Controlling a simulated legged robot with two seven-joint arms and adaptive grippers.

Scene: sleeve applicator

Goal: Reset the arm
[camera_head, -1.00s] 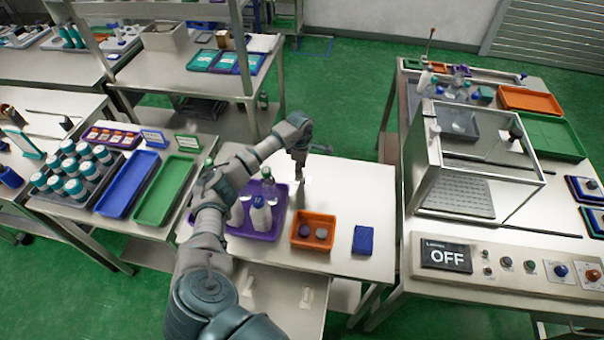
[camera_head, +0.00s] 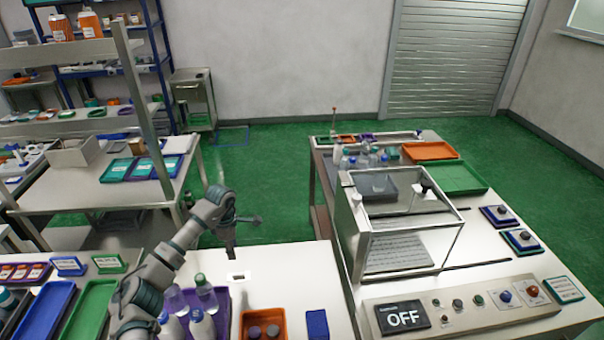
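My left arm (camera_head: 150,290) comes in from the lower left and reaches over the near white table (camera_head: 295,270). My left gripper (camera_head: 231,250) points down above the back part of this table, behind the purple tray (camera_head: 222,304). It is small and dark here, so I cannot tell whether its fingers are open or shut. I see nothing clearly held in it. A small white patch (camera_head: 238,277) lies on the table just below it. My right gripper is not in view.
The purple tray holds several bottles (camera_head: 201,325). An orange bin (camera_head: 279,323) with round items and a blue block (camera_head: 317,325) sit to its right. A clear-sided machine (camera_head: 405,225) and a panel reading OFF (camera_head: 403,317) stand on the right bench. The table's back right is clear.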

